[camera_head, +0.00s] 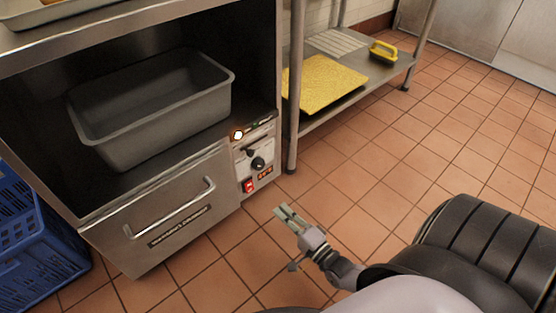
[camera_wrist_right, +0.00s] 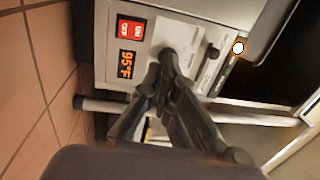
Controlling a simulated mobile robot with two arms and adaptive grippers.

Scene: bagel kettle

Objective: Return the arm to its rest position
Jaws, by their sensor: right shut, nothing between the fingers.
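My right gripper (camera_head: 287,211) is shut and empty in the head view. It hangs over the tiled floor, to the right of the steel cabinet's drawer and below the control panel (camera_head: 257,163). In the right wrist view my right gripper's fingers (camera_wrist_right: 168,55) come together in front of the panel, which shows a red switch (camera_wrist_right: 130,31) and a 95°F display (camera_wrist_right: 127,64). I cannot tell from this view whether they touch it; the head view shows the gripper apart from the panel. My left gripper is not in view.
The steel cabinet holds a grey bin (camera_head: 150,110) above a drawer with a handle (camera_head: 170,207). A blue crate (camera_head: 40,240) stands at the left. A steel shelf with a yellow mat (camera_head: 322,82) and a yellow brush (camera_head: 383,51) stands behind. Open tiled floor lies right.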

